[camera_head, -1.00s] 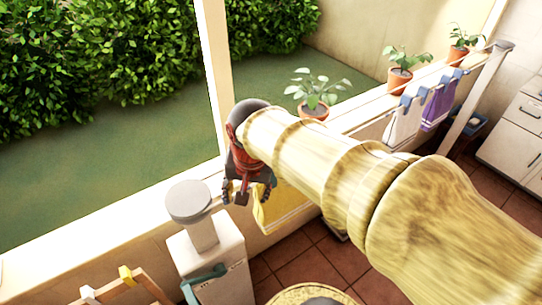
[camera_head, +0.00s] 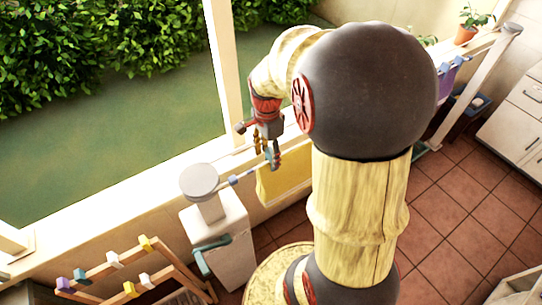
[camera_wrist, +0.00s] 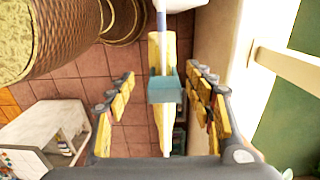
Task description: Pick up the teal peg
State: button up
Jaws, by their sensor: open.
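The teal peg (camera_wrist: 164,90) sits across a thin pale rail in the wrist view, with a yellow towel (camera_wrist: 156,52) hanging on the rail there. My gripper (camera_wrist: 160,92) is open, with one finger on each side of the peg and visible gaps between. No finger appears to touch it. In the head view my gripper (camera_head: 265,150) points down over the rail by the yellow towel (camera_head: 285,176). A small bit of teal shows by the fingers there, too small to tell apart clearly.
A blue peg (camera_head: 234,180) sits on the rail nearer the white pedestal (camera_head: 222,240). A wooden rack (camera_head: 110,270) holds several coloured pegs at lower left. A wall (camera_wrist: 225,50) runs close on the right.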

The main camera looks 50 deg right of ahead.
aim_at(269, 160)
jog(key=f, duration=0.3)
jog(key=shift+w+d+f, duration=0.2)
jog(key=shift+d+f, duration=0.15)
jog(key=shift+f, duration=0.25)
jog(key=shift+c, duration=0.7)
jog(key=c, duration=0.7)
jog(key=shift+c, duration=0.6)
jog(key=shift+r, duration=0.1)
